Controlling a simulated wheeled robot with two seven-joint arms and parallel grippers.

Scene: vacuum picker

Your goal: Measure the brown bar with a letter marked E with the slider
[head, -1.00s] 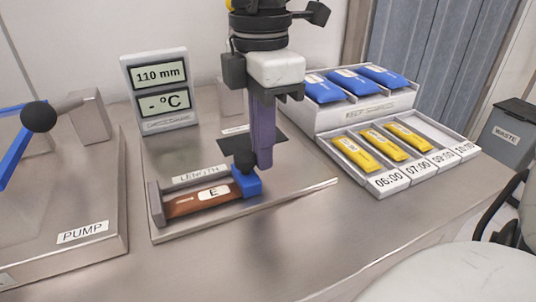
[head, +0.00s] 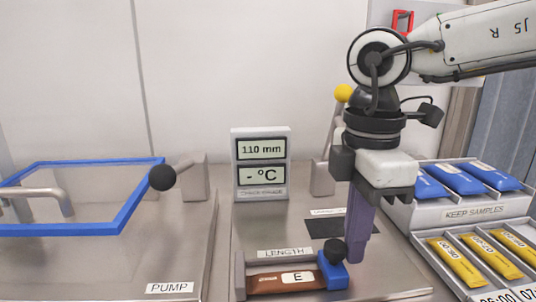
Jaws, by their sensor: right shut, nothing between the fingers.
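The brown bar marked E (head: 275,282) lies in the length gauge (head: 240,272) at the bottom middle of the head view. The blue slider (head: 334,274) with its black knob (head: 334,251) is at the bar's right end and appears to touch it. The display (head: 261,163) behind reads 110 mm and "- °C". My right gripper (head: 357,258) points down with its purple fingers shut and empty, just right of the slider's knob. The picture does not show clearly whether it touches the knob. My left gripper is not in view.
A pump station (head: 170,288) with a blue-framed lid (head: 130,222) and black ball handle is at left. A keep-samples rack (head: 470,213) with blue packets stands at right, with yellow packets (head: 455,262) in a tray before it. A dark pad (head: 325,228) lies behind the slider.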

